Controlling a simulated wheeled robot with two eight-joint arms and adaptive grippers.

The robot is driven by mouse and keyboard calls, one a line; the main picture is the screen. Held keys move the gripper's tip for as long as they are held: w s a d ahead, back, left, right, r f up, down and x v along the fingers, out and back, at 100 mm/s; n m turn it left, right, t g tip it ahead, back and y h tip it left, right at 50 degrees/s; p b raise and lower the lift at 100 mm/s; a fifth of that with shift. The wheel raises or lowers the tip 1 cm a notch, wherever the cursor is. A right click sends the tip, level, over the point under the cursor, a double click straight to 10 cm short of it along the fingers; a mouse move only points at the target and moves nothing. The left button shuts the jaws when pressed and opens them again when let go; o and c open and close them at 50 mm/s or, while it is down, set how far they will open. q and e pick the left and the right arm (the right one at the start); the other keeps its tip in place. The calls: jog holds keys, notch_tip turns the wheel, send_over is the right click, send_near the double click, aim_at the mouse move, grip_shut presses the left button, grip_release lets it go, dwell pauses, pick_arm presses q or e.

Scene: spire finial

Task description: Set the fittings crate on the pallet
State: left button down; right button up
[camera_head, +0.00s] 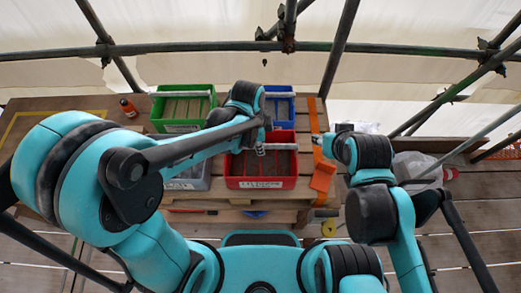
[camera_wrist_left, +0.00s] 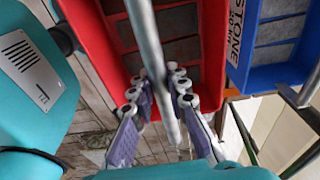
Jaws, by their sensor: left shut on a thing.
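A red crate (camera_head: 232,183) with a pale label stands at the front of the planked wooden surface (camera_head: 140,125); the label is too small to read. My left gripper (camera_head: 262,150) is over the red crate's back part. In the left wrist view, its fingers (camera_wrist_left: 158,90) are on both sides of the grey bar handle (camera_wrist_left: 147,45) across the red crate (camera_wrist_left: 95,40), shut on it. My right gripper (camera_head: 322,140) is right of the crate, above an orange strap; its jaws are too small to judge. I cannot tell which planks are the pallet.
A green crate (camera_head: 157,113) and a blue crate (camera_head: 290,110) stand behind, and a grey crate (camera_head: 205,183) stands left of the red one. An orange bottle (camera_head: 128,107) is at back left. The yellow-taped area (camera_head: 40,115) is partly hidden by my arm. Scaffold poles cross behind.

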pick_arm(q)
notch_tip(320, 180, down, 3)
jog(key=shift+f, duration=0.1)
jog(key=shift+f+b, duration=0.1)
jog(key=shift+b, duration=0.25)
jog(key=c, duration=1.5)
grip_release()
